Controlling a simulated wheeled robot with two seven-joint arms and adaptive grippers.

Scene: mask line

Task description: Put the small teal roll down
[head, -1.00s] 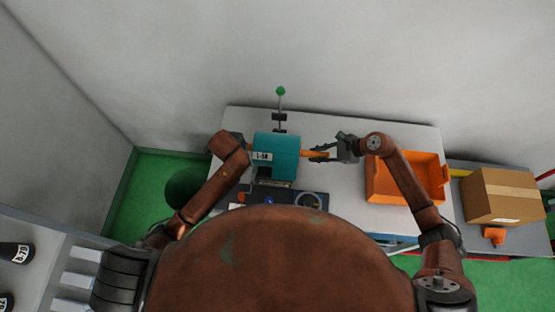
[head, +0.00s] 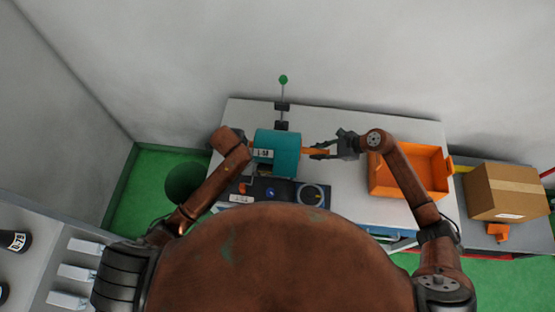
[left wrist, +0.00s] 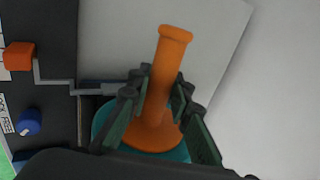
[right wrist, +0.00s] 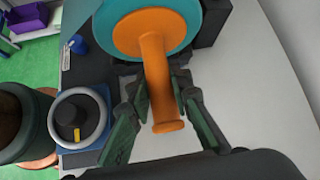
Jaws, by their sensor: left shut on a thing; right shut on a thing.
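The small teal roll (head: 276,152) has a white label and an orange core sticking out at both ends. It is over the dark machine (head: 283,190) on the table; I cannot tell whether it touches anything below. My left gripper (head: 247,150), partly hidden by its arm, is shut on the left core end, an orange flanged stub (left wrist: 173,52) in the left wrist view. My right gripper (head: 322,152) is shut on the right core end, which shows in the right wrist view (right wrist: 157,85). The roll lies level between them.
An orange bin (head: 408,185) stands at the table's right, under my right arm. A post with a green ball (head: 283,79) rises behind the roll. A cardboard box (head: 506,192) is on the far right. Bare white table (head: 345,120) lies behind the right gripper.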

